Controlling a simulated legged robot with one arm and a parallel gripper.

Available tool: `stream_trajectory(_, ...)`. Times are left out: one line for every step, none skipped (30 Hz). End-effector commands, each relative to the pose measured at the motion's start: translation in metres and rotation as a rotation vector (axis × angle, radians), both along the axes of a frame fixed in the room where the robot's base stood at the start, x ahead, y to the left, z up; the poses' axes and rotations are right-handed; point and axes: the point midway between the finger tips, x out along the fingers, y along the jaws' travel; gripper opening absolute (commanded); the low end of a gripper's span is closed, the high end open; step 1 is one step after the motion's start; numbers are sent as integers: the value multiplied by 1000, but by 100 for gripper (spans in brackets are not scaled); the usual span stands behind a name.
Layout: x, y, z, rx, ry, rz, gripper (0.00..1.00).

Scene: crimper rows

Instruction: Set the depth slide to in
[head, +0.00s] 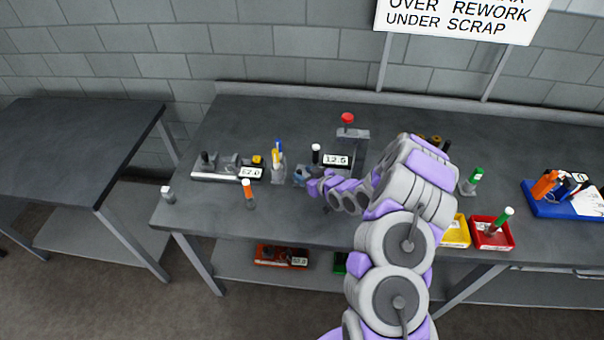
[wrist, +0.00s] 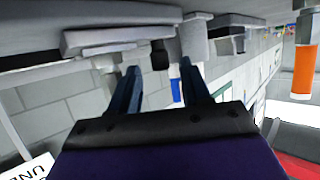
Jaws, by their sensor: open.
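My gripper (head: 300,176) is low over the middle of the bench, in front of the grey crimper (head: 352,143) with a red knob (head: 347,118) and a "12.5" label. In the wrist view my gripper (wrist: 159,66) has its two fingers apart. A black knob (wrist: 160,56) under a grey block (wrist: 119,40) shows between and beyond them; I cannot tell contact. To the left in the head view is a fixture (head: 228,177) labelled "2.0", with grey blocks and a black knob (head: 204,157). I cannot tell which part is the depth slide. My arm hides part of the bench.
A white-topped post (head: 316,154) stands near my gripper. Yellow (head: 456,232) and red (head: 492,233) bins and a blue tray (head: 560,207) are on the right.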

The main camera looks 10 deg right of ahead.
Motion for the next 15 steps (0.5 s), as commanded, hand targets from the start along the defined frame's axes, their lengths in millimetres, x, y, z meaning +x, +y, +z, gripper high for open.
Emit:
stream_trajectory(5, 2, -2, -2, -2, 1, 47)
stream_trajectory(7, 4, -3, -2, -2, 1, 47)
stream_trajectory(10, 5, -4, -2, -2, 1, 47)
stream_trajectory(11, 6, -4, -2, -3, 1, 47)
stream_trajectory(12, 6, -5, -1, -3, 1, 47)
stream_trajectory(14, 7, -6, -1, -2, 1, 47)
stream_trajectory(14, 8, -6, 0, -1, 0, 47)
stream_trajectory(15, 8, -6, 0, -1, 0, 47)
stream_trajectory(15, 8, -6, 0, -1, 0, 47)
stream_trajectory(15, 8, -6, 0, -1, 0, 47)
stream_trajectory(16, 8, -6, 0, -1, 0, 47)
stream_trajectory(15, 8, -6, 0, -1, 0, 47)
stream_trajectory(15, 8, -6, 0, -1, 0, 47)
stream_trajectory(15, 8, -6, 0, -1, 0, 47)
stream_trajectory(15, 8, -6, 0, -1, 0, 47)
